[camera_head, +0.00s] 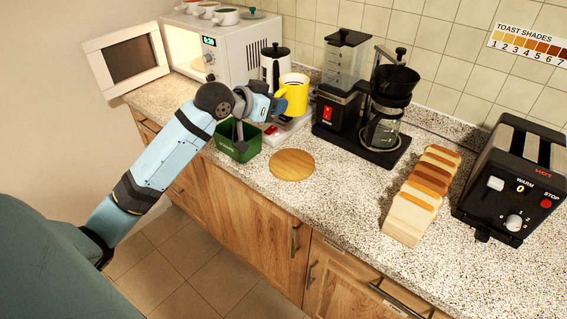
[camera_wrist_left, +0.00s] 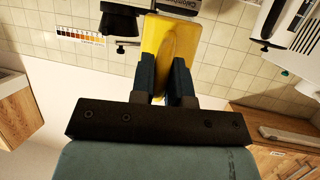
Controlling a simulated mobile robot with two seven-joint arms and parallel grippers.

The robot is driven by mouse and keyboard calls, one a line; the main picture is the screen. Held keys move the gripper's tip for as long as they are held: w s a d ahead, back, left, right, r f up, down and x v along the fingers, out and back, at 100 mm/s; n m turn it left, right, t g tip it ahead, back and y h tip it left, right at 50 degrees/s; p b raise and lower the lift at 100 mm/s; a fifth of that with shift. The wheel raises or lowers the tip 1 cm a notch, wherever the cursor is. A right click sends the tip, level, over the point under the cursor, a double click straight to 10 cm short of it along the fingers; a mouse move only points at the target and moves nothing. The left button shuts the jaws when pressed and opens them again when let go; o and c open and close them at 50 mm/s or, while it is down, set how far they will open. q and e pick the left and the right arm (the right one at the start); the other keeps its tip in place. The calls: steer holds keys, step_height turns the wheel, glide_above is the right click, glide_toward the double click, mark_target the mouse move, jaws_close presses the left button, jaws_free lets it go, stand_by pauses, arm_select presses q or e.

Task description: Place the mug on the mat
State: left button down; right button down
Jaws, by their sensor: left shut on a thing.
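The yellow mug (camera_head: 294,94) is upright and held by my left gripper (camera_head: 277,105), which reaches in from the left in the head view. In the left wrist view the yellow mug (camera_wrist_left: 171,45) stands between the two dark fingers of my left gripper (camera_wrist_left: 166,75), which are shut on its handle. The round wooden mat (camera_head: 292,164) lies bare on the counter, nearer the front edge than the mug. My right gripper is in neither view.
A green container (camera_head: 238,149) stands left of the mat, under my left arm. A black coffee maker (camera_head: 362,134) stands right of the mug. Sliced bread (camera_head: 421,196) and a black toaster (camera_head: 513,178) are farther right. An open microwave (camera_head: 226,50) is at back left.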

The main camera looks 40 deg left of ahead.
arm_select(q)
step_height(320, 180, down, 18)
steer(key=shift+r, duration=0.1)
stand_by(0.5)
steer(key=c, duration=1.5)
jaws_free()
steer(key=shift+f+b, duration=0.2)
steer(key=shift+b, duration=0.1)
steer(key=shift+c, duration=0.2)
steer(key=o, duration=0.4)
steer(key=shift+o, duration=0.2)
steer(key=shift+r, duration=0.2)
